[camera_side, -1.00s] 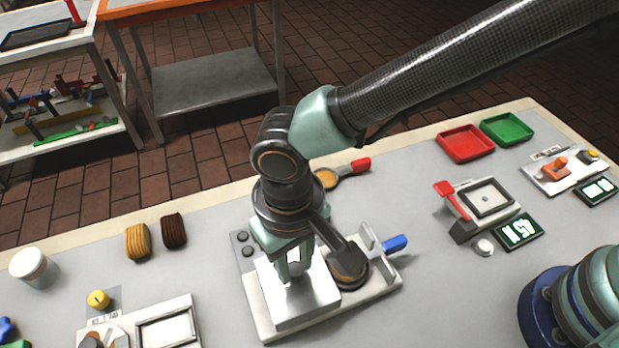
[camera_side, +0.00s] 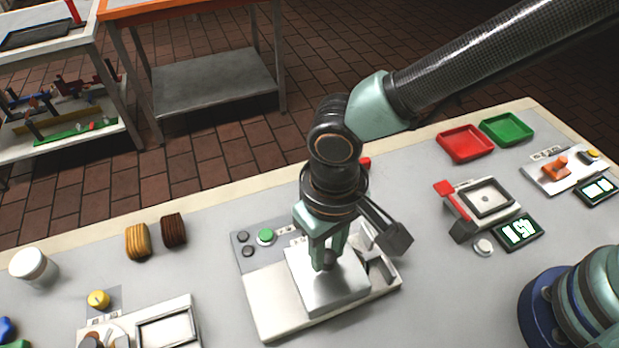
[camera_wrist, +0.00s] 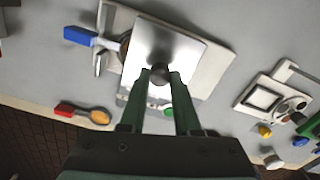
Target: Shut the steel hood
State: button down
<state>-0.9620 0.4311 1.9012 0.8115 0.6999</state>
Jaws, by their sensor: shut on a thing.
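The steel hood (camera_side: 345,293) is a shiny square box on a pale machine base (camera_side: 268,316). It now sits toward the base's right part. My gripper (camera_side: 328,262) is above it, shut on the hood's dark round knob. A green button (camera_side: 266,236) and dark buttons show at the base's back left. The round dark part seen earlier on the right is mostly hidden by the hood and my wrist.
A blue handle (camera_wrist: 80,36) juts from the base in the wrist view, near a red-handled spoon (camera_wrist: 85,112). Bare table lies left of the base.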

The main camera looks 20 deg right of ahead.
aim_at(349, 258)
jog(key=shift+d, duration=2)
jog(key=c, duration=0.6)
grip_release()
notch_tip(349, 258, up, 12)
jog(key=shift+r, duration=0.1)
